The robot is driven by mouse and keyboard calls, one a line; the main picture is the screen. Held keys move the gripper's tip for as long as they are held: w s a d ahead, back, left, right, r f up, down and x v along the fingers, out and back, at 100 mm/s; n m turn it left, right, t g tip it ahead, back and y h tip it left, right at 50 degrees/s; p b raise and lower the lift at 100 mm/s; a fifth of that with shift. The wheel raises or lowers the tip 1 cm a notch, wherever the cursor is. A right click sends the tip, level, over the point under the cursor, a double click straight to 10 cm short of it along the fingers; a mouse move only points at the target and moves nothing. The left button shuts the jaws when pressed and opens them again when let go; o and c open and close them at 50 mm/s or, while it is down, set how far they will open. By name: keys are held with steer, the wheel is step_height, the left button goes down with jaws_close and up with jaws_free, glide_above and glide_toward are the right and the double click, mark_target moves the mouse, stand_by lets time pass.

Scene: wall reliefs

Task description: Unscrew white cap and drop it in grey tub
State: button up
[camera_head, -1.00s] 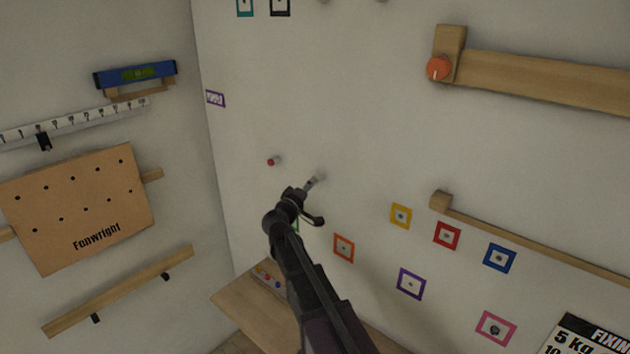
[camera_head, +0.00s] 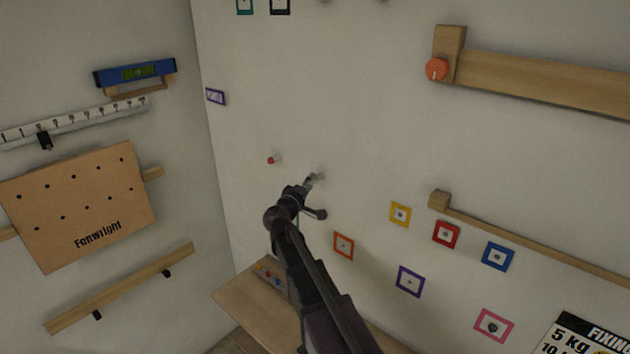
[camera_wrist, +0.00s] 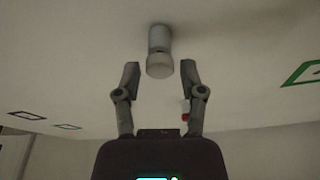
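The white cap (camera_wrist: 159,65) sits on the end of a pale post (camera_wrist: 160,38) standing out from the white wall in the wrist view. My gripper (camera_wrist: 160,74) is open, with one finger on each side of the cap's free end and a visible gap on both sides. In the head view my gripper (camera_head: 313,184) is close to the wall, and the pale cap (camera_head: 320,171) is small and partly hidden at its tip. I do not see a grey tub in either view.
A red-tipped peg (camera_head: 271,160) stands out from the wall left of my gripper. A wooden shelf (camera_head: 240,302) with small coloured dots lies below. Coloured square frames, such as an orange one (camera_head: 344,246), and wooden rails (camera_head: 530,80) are on the right.

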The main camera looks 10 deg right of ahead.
steer(key=shift+m, duration=0.3)
steer(key=m+b, duration=0.1)
steer(key=m, duration=0.1)
steer(key=m+h+b, duration=0.1)
steer(key=m, duration=0.2)
steer(key=shift+h, duration=0.3)
steer(key=shift+m, duration=0.3)
steer(key=m+h, duration=0.1)
steer(key=m, duration=0.2)
steer(key=m+b, duration=0.1)
steer(key=m, duration=0.1)
steer(key=shift+w+m+g+h, duration=0.1)
steer(key=shift+m+g+h, duration=0.2)
steer(key=shift+m+h, duration=0.1)
steer(key=shift+f+m, duration=0.1)
steer(key=shift+m, duration=0.2)
steer(key=m, duration=0.3)
steer(key=m+g+h, duration=0.1)
steer(key=m, duration=0.2)
steer(key=shift+a+g+b, duration=0.1)
steer(key=shift+g+b, duration=0.2)
